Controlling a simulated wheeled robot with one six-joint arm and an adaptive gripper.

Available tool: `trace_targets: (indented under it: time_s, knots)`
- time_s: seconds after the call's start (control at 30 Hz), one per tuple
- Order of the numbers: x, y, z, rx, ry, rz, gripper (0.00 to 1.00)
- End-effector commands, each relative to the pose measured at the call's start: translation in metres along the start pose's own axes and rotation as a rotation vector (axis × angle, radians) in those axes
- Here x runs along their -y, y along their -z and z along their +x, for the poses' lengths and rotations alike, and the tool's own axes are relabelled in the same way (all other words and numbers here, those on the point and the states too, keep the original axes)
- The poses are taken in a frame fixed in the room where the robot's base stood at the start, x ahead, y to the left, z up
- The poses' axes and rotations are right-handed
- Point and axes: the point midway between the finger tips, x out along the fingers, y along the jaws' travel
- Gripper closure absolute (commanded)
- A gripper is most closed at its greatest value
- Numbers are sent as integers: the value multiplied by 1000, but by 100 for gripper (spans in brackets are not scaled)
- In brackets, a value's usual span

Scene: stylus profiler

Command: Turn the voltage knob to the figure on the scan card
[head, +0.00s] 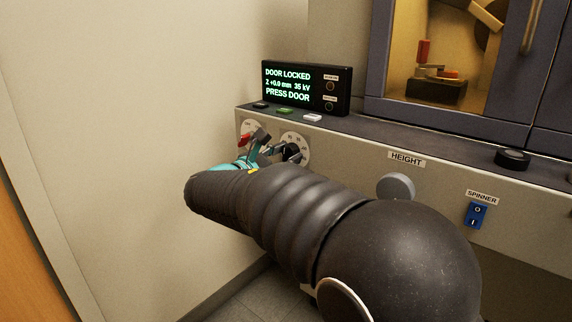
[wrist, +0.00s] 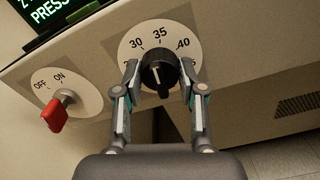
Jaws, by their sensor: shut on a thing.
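The voltage knob (wrist: 158,72) is black and round with a white pointer line, on a white dial (wrist: 130,42) marked 30, 35 and 40. Its pointer is near the 35 mark. My gripper (wrist: 160,80) is shut on the knob, one finger on each side. In the head view my gripper (head: 268,150) is at the front panel, and the knob (head: 292,152) shows partly behind it. The display (head: 300,86) reads "DOOR LOCKED", "2 +0.0 mm 35 kV" and "PRESS DOOR". No scan card is seen in either view.
A red-handled OFF/ON switch (wrist: 57,115) sits left of the dial. A grey height knob (head: 396,187), a blue spinner rocker (head: 475,215) and a black knob (head: 512,159) are to the right. Small buttons (head: 285,110) lie below the display. A wall (head: 120,120) stands close on the left.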

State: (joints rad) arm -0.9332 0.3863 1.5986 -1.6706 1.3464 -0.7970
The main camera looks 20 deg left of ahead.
Motion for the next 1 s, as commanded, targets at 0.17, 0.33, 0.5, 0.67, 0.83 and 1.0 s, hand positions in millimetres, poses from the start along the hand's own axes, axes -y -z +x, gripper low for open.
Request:
trace_targets:
  time_s: [0.17,0.33,0.5,0.67,0.83,1.0]
  knots:
    - [1,5,0,1,-2,170,95]
    - [1,5,0,1,-1,331,95]
    - [1,4,0,2,-2,493,95]
    - [0,3,0,2,-2,640,95]
    - [-1,1,0,1,-1,779,95]
    - [-1,0,0,0,-1,889,95]
